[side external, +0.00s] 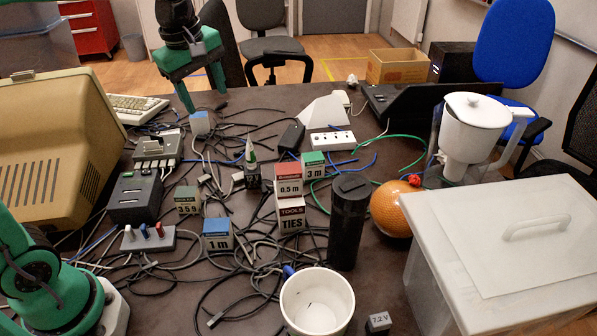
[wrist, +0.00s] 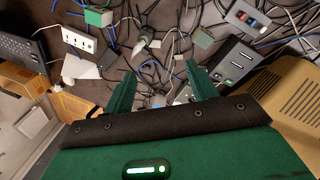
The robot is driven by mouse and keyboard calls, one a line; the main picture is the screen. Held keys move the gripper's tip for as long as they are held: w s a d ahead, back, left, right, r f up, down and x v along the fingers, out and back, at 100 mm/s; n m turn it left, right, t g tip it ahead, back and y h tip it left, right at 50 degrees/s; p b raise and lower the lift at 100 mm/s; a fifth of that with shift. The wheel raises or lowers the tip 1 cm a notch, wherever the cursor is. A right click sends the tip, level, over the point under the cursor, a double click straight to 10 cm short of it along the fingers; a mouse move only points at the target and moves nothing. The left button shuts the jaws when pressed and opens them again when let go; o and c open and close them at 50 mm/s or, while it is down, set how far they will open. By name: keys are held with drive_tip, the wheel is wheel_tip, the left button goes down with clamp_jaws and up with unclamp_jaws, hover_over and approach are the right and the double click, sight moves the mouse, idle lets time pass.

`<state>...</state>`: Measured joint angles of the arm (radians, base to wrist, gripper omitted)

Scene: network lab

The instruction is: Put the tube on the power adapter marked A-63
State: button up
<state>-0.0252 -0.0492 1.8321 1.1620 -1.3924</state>
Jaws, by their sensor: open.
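My gripper (side external: 206,100) is open with nothing between its fingers, above the back left of the table. In the wrist view its two green fingers (wrist: 160,88) stand wide apart over cables. A small white and green tapered tube (side external: 250,151) stands upright at mid-table, to the right of my gripper and nearer the camera. It appears to rest on a small dark block (side external: 253,174) with a light label, too small to read. Another small black block (side external: 378,323) at the front reads "7.2 V". I cannot make out the marking A-63 on anything.
Cables cover the mid-table. A blue-topped box (side external: 200,122) lies just below my gripper. Stacked label boxes (side external: 290,212), a tall black cylinder (side external: 349,222), an orange ball (side external: 391,208) and a white bucket (side external: 317,302) stand nearer the camera. A power strip (side external: 332,140) lies behind.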

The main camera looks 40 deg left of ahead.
drive_tip(key=s+d+f+m+t, duration=0.1)
drive_tip(key=s+f+m+t, duration=0.2)
drive_tip(key=s+m, duration=1.3)
drive_tip(key=shift+s+f, duration=0.3)
drive_tip(key=shift+f, duration=0.3)
